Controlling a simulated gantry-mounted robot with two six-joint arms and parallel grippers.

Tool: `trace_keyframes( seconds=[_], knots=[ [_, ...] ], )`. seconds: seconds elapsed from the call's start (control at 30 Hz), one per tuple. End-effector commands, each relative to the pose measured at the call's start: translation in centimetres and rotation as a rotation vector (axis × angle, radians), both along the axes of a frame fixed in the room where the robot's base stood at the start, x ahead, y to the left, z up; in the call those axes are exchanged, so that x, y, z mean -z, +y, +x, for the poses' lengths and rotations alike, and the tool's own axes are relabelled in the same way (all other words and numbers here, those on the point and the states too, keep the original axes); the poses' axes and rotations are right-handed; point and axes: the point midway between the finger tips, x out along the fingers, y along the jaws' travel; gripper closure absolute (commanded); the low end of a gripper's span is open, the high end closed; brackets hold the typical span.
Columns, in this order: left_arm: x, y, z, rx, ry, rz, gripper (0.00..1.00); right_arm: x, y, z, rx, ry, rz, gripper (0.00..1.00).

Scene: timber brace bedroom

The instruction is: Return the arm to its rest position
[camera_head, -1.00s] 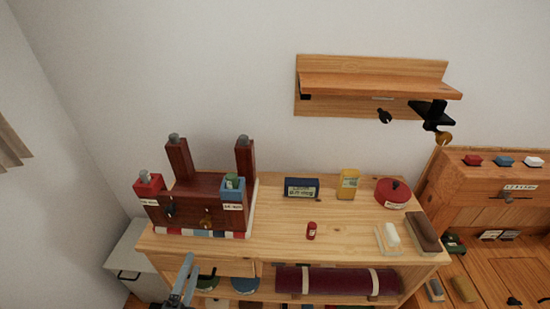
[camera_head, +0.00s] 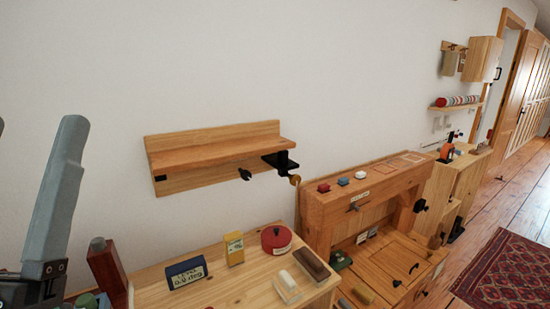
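My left gripper (camera_head: 36,123) stands large and close at the left edge of the head view, its grey fingers pointing up. One finger shows almost whole; only the tip of the other shows at the picture's edge. The fingers are apart, with bare wall seen between them. I see nothing held. The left arm behind it is mostly out of the picture at the lower left. My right gripper is not in view.
A wooden worktop (camera_head: 220,292) holds a dark blue box (camera_head: 186,272), yellow box (camera_head: 234,248), red round tin (camera_head: 276,239) and brown block (camera_head: 311,264). A dark-red wooden post (camera_head: 107,270) stands beside my gripper. A wall shelf (camera_head: 215,150) hangs above. Open floor and a rug (camera_head: 508,275) lie right.

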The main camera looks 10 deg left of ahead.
Motion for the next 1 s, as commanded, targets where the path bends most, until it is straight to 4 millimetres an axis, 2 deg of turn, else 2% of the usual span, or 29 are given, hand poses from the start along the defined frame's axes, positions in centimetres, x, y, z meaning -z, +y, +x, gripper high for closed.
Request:
trace_keyframes(
  seconds=[0.03, 0.1, 0.2, 0.37, 0.6, 0.7, 0.83, 1.0],
  knots=[
    [-0.5, -1.3, -0.3, 0.123, -0.004, -0.018, 0.29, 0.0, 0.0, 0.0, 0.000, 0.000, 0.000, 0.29],
    [0.7, -3.7, 0.6, 0.333, 0.061, -0.065, 0.29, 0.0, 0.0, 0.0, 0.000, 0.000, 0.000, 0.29],
    [-4.4, -3.4, 0.7, 0.327, 0.060, -0.078, 0.29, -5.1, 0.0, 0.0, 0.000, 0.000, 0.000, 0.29],
    [-10.4, -3.4, 0.7, 0.324, 0.061, -0.077, 0.29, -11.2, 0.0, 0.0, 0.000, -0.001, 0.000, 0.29],
    [-22.0, -3.3, 0.8, 0.321, 0.061, -0.076, 0.29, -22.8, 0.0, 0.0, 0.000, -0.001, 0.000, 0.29],
    [-25.5, -3.3, 0.8, 0.320, 0.060, -0.077, 0.29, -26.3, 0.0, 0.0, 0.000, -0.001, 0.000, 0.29],
    [-27.8, -3.3, 0.8, 0.319, 0.062, -0.076, 0.29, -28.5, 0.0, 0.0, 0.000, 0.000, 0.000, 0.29],
    [-27.8, -3.3, 0.8, 0.319, 0.062, -0.076, 0.29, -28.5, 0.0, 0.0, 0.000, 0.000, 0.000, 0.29]
  ],
)
